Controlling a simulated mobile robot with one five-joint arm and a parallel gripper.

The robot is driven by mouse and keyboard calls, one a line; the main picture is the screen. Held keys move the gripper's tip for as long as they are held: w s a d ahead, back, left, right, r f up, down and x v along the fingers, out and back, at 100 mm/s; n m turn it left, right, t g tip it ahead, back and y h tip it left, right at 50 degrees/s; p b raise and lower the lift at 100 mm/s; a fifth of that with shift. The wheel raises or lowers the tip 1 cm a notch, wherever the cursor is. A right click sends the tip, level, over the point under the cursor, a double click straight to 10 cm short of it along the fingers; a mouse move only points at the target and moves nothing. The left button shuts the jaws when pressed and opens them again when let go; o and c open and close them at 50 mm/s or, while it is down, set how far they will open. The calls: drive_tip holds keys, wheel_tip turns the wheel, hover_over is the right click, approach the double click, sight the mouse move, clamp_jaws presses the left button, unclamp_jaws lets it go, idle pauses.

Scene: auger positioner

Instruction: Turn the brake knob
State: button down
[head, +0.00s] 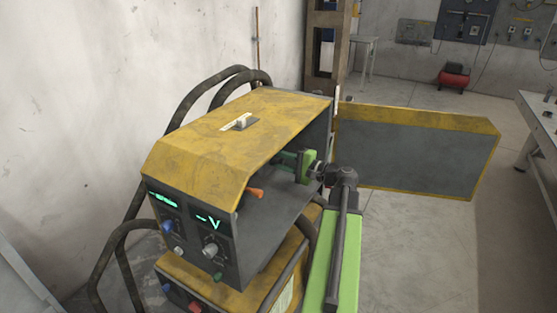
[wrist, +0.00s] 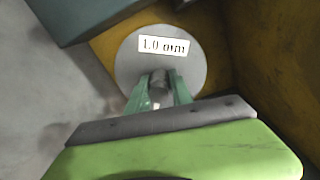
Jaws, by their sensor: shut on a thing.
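The brake knob (wrist: 158,82) shows in the wrist view as a small grey cylinder at the centre of a round grey disc (wrist: 130,65) labelled "1.0 mm". My gripper (wrist: 158,97) has its two green fingers closed on either side of the knob. In the head view my gripper (head: 285,158) reaches from the right into the open side of the yellow and grey machine (head: 225,130). The knob and disc are hidden there by the housing. The knob's turn angle cannot be told.
The machine's yellow-edged side door (head: 415,150) stands open at the right. An orange lever (head: 254,192) sits inside the opening, left of and below my gripper. Dark hoses (head: 190,110) loop behind the machine. A workbench (head: 540,115) stands far right; the floor between is clear.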

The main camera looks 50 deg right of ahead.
drive_tip(key=c, duration=1.1)
unclamp_jaws()
drive_tip(key=shift+c, duration=0.2)
drive_tip(key=shift+s, duration=0.15)
drive_tip(key=v, duration=1.7)
drive_tip(key=shift+s+p, duration=0.15)
drive_tip(key=shift+p, duration=0.15)
